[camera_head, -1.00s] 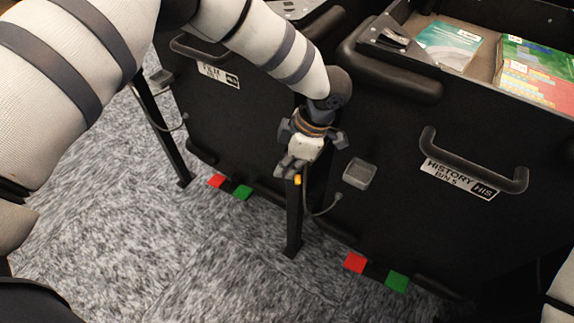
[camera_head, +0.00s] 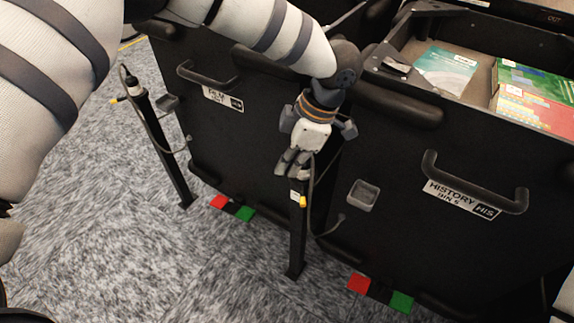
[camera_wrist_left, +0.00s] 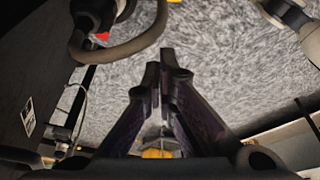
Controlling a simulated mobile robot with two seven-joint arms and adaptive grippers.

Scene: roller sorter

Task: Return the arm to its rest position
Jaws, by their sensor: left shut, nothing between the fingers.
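My left arm (camera_head: 275,35) comes in from the upper left in the head view and bends down at its dark wrist joint. My left gripper (camera_head: 290,172) hangs below it, pointing down, in front of the black bins and close to the top of a black post. Its fingers also show in the left wrist view (camera_wrist_left: 166,65), closed together with nothing between them. Whether the gripper touches the post cannot be told. A sliver of my right arm (camera_head: 563,300) shows at the lower right edge; its gripper is out of view.
A black bin labelled History (camera_head: 400,225) holds books, including a teal one (camera_head: 445,70) and a green-red one (camera_head: 535,95). Another black bin (camera_head: 235,145) stands to its left. Black posts (camera_head: 297,240) with cables stand in front. Grey carpet (camera_head: 120,230) is clear at left.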

